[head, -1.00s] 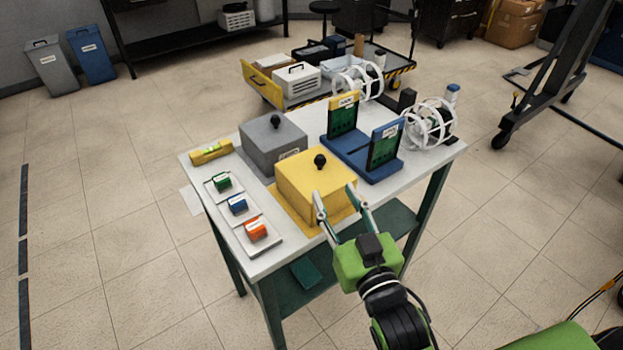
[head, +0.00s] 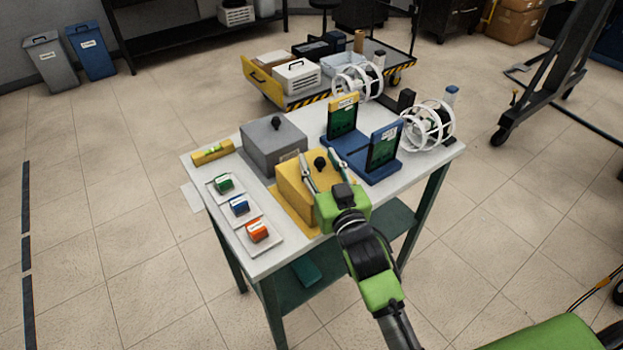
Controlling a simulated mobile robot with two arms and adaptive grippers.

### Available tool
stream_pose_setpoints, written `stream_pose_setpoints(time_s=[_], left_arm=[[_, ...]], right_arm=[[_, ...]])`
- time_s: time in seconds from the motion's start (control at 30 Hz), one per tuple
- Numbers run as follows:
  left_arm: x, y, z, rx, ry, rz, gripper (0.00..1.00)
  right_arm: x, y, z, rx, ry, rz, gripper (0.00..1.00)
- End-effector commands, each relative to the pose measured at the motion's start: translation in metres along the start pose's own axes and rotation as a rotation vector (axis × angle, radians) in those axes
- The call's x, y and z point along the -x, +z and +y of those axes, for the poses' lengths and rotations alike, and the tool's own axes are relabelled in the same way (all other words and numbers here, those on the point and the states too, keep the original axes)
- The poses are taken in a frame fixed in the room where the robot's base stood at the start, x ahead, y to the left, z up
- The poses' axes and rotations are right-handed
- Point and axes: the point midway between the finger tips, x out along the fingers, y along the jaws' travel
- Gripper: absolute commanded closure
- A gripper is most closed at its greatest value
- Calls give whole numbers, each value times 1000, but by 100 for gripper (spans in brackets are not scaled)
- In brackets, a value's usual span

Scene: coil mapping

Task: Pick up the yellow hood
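The yellow hood (head: 290,182) is a box with a black knob (head: 320,163) on top. It sits on a yellow base plate near the front of the white table. My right gripper (head: 318,166) is over the hood with its two fingers apart, one on each side of the knob. I cannot tell whether the fingers touch the knob. My green gripper body hides the hood's right front part. My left gripper is not in view.
A grey hood (head: 270,146) stands behind the yellow one. A blue stand with dark panels (head: 360,160) is close on the right. Coloured blocks on white plates (head: 257,232) lie at the left front. White ring cages (head: 427,127) stand at the back right.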

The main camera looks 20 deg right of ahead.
Motion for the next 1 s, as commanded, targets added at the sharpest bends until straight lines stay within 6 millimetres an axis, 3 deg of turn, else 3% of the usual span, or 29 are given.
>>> stream_pose_setpoints(time_s=[0.2,0.37,0.77,1.0], left_arm=[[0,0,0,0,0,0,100],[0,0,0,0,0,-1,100],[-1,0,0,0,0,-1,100],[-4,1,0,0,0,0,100]], right_arm=[[-1,0,0,-1,0,0,61],[0,0,0,-1,0,0,100],[0,-4,0,-1,0,3,100],[-1,-36,0,-1,0,9,100]])
